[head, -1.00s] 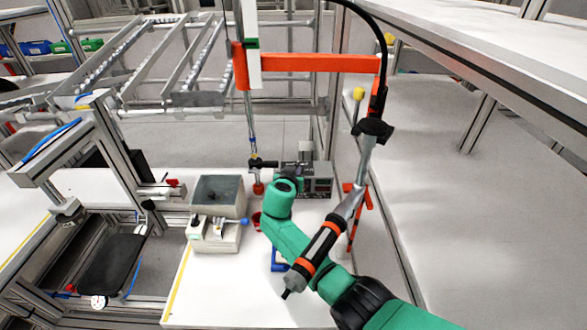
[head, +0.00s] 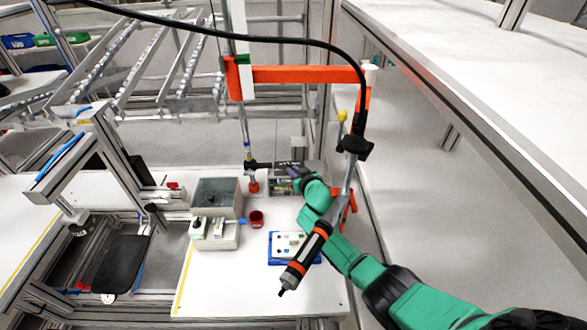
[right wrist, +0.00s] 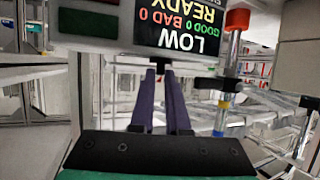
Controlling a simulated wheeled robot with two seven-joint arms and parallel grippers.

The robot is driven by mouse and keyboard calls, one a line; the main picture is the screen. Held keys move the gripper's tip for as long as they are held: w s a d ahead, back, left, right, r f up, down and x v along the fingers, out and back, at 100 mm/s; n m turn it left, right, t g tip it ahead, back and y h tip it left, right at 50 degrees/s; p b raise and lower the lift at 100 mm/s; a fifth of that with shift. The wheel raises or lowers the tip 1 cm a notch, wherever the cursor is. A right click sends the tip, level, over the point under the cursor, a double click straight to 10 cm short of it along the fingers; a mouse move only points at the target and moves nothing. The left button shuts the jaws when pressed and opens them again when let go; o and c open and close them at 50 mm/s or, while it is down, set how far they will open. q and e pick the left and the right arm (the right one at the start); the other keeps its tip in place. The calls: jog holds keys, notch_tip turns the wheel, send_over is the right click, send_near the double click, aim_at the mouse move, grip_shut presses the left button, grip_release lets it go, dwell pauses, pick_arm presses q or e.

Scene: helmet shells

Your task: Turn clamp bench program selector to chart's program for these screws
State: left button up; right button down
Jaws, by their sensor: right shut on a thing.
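A grey controller box (head: 312,182) stands at the back of the white bench. In the right wrist view its display (right wrist: 180,25) appears upside down and reads LOW, READY, GOOD 0, BAD 0. My right gripper (head: 288,170) is at the front of this box. In the right wrist view its two purple fingers (right wrist: 160,72) are closed together on a small dark selector knob (right wrist: 157,62) below the display. The fingers hide most of the knob, so its pointer cannot be read. I cannot pick out a readable chart. My left gripper is not in view.
A blue-edged tray (head: 270,254) with small items lies on the bench, partly behind a hanging screwdriver (head: 310,250). A red cup (head: 257,219) and a grey fixture with a bin (head: 218,236) stand to the left. An orange arm (head: 300,74) spans above.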

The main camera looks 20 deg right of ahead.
jog(key=shift+r, duration=0.1)
jog(key=c, duration=1)
grip_release()
jog(key=shift+w, duration=0.1)
jog(key=shift+o, duration=0.5)
jog(key=shift+w+f, duration=0.15)
jog(key=shift+f, duration=0.15)
